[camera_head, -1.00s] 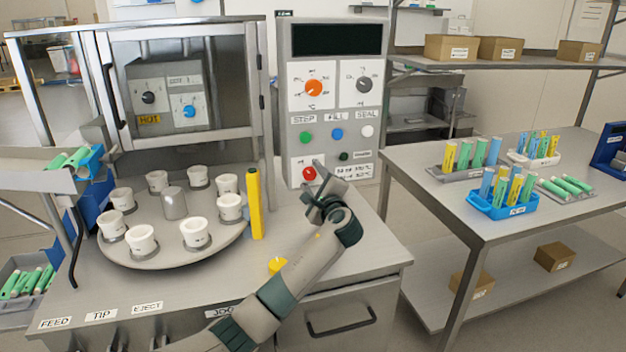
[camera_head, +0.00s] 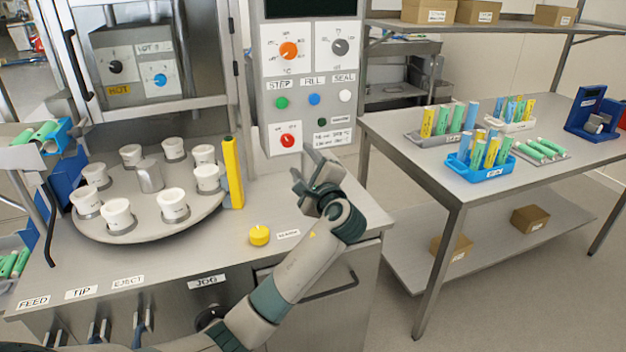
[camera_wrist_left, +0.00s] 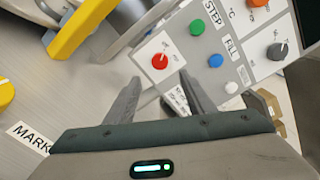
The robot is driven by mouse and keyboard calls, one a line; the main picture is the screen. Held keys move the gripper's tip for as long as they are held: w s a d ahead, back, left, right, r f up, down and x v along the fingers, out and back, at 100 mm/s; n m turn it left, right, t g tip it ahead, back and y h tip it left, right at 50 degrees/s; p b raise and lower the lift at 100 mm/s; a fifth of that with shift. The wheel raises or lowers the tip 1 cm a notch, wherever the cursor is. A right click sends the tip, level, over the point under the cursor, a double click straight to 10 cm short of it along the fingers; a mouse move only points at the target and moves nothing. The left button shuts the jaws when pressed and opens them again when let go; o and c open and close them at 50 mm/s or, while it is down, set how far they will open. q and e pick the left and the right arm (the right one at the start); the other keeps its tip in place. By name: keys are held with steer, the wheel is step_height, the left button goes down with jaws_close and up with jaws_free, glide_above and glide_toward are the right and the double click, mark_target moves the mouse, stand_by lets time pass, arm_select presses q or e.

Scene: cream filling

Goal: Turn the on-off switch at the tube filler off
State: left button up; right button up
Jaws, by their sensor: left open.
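The tube filler's control panel (camera_head: 309,95) stands upright at the back edge of the steel table. A red rotary knob (camera_head: 288,140) on a white plate is at its lower left; I take it as the on-off switch. Its labels are too small to read. My left gripper (camera_head: 311,168) is open and empty, in front of the panel, to the lower right of the red knob in the head view. In the left wrist view, the red knob (camera_wrist_left: 160,61) shows beyond the open fingertips (camera_wrist_left: 160,80), roughly between them and apart from them. My right gripper is not in view.
Green, blue and white buttons (camera_head: 314,99) sit above the knob, with an orange dial (camera_head: 289,50) and a grey dial (camera_head: 340,46) higher. A yellow upright bar (camera_head: 233,172) and a turntable with white cups (camera_head: 150,228) stand left. A yellow knob (camera_head: 260,236) is on the tabletop.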

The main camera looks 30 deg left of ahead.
arm_select(q)
steer(key=v, duration=0.7)
steer(key=shift+b, duration=0.3)
